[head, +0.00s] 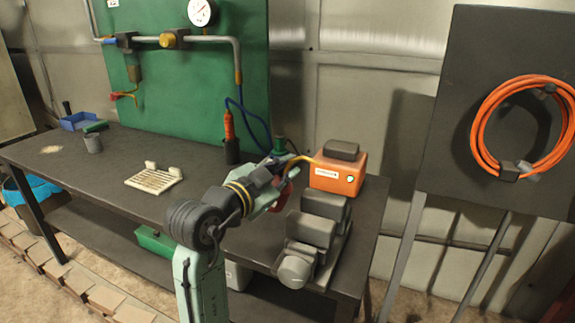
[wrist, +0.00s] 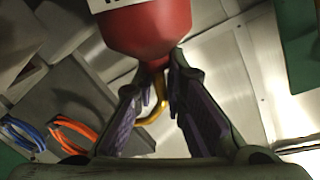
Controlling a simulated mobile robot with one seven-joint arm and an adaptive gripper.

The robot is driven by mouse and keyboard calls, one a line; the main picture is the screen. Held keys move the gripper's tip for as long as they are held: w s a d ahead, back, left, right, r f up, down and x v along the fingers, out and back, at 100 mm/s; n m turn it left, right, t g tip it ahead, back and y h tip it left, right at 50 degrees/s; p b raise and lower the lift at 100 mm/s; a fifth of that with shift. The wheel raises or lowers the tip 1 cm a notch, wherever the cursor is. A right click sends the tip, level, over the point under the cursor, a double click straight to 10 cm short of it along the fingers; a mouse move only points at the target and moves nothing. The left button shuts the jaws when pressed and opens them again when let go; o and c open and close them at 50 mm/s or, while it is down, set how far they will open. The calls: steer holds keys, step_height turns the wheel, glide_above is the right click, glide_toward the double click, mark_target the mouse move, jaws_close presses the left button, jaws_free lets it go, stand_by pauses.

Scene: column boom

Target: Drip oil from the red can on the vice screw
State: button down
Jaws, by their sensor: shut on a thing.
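The red can (wrist: 148,30) fills the top of the wrist view, with part of a white label at its edge. My gripper (wrist: 160,78) is shut on its narrow neck, and a curved brass spout (wrist: 158,100) shows behind the fingers. In the head view my gripper (head: 279,172) hides most of the can (head: 293,173); the spout (head: 301,159) points right, toward the orange box. The grey vice (head: 311,229) stands on the bench's right end, below and right of my gripper. I cannot make out its screw clearly. No oil drop shows.
The orange box (head: 338,175) stands close behind the vice. A dark bottle with an orange top (head: 230,140) stands left of my gripper.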

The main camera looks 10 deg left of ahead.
mark_target(286, 189)
steer(key=shift+a+f+m+y+b, duration=0.1)
steer(key=shift+f+m+y+b, duration=0.1)
steer(key=shift+f+m+b, duration=0.8)
steer(key=shift+a+f+m+y+b, duration=0.15)
steer(key=shift+f+m+b, duration=0.45)
steer(key=shift+f+b, duration=0.8)
steer(key=shift+d+f+b, duration=0.1)
steer(key=shift+f+b, duration=0.55)
steer(key=shift+f, duration=0.3)
steer(key=shift+d+r+m+y+b, duration=0.2)
steer(key=shift+r+m+y+b, duration=0.25)
steer(key=shift+r+m, duration=0.8)
